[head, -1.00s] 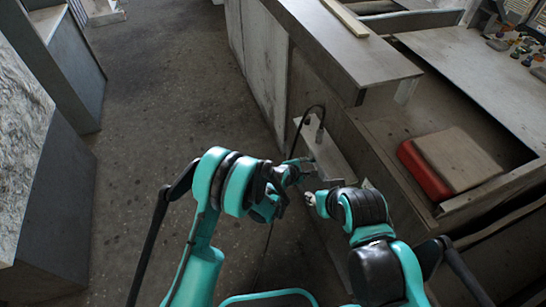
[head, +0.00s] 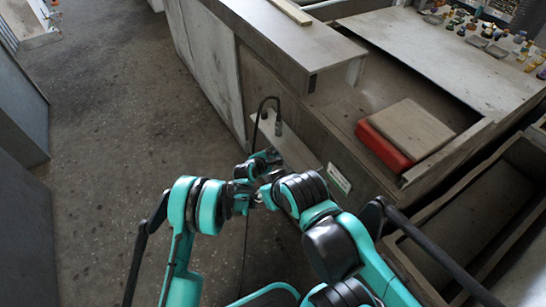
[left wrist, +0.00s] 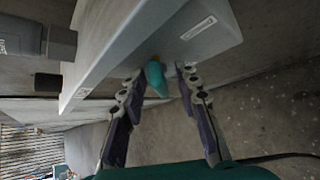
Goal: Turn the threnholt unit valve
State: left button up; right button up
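A pale grey box-shaped unit (head: 294,150) with a white label stands low against the bench side; it fills the upper part of the left wrist view (left wrist: 130,45). A small teal handle-like piece (left wrist: 157,78), seemingly the valve, shows at the unit's lower edge. My left gripper (head: 266,161) is at the unit's near end. In the left wrist view its fingers (left wrist: 158,85) are apart, one on each side of the teal piece; contact is unclear. My right gripper (head: 266,196) is close beside the left one, and its fingers are too small to read.
A black hose (head: 262,102) arches from the unit's top and hangs to the floor. The bench (head: 280,45) runs behind it. A red box with a tan top (head: 385,145) sits in the bench's recess. The floor (head: 110,130) at left is clear.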

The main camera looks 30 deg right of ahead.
pick_arm(q)
grip_shut()
jog(key=shift+s+t, duration=0.1)
jog(key=shift+t, duration=0.2)
jog(key=shift+m+t, duration=0.9)
jog(key=shift+t, duration=0.2)
jog(key=shift+m+t+h, duration=0.6)
jog(key=shift+m+t, duration=0.2)
jog(key=shift+t, duration=0.2)
grip_release()
